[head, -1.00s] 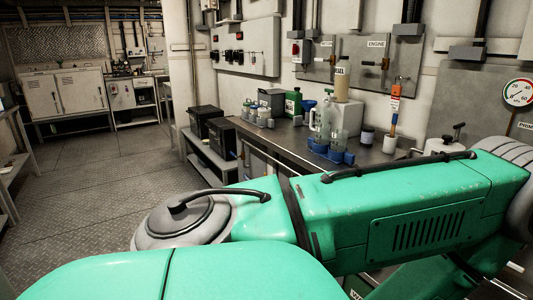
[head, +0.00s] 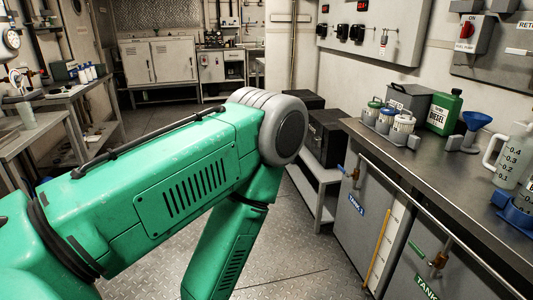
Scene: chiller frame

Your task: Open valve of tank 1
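Two grey tanks stand under the bench at right in the head view. The farther tank (head: 352,232) has a blue label (head: 356,204) reading TANK, its number hard to read. A small valve with a blue handle (head: 341,169) sits at its upper left, next to the pipe. The nearer tank (head: 400,278) has a green TANK label (head: 427,288), cut off by the bottom edge. A brass valve (head: 438,259) with a green handle (head: 417,250) sits above that label. My green left arm reaches in from the left and bends downward, apart from both tanks. Neither gripper is in view.
A bench (head: 420,165) holds a green diesel can (head: 444,112), a blue funnel (head: 473,130), jars and a jug (head: 508,155). A pipe (head: 430,228) runs along its front. Black boxes (head: 328,136) stand on a low shelf behind my arm. Floor shows between my arm and the tanks.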

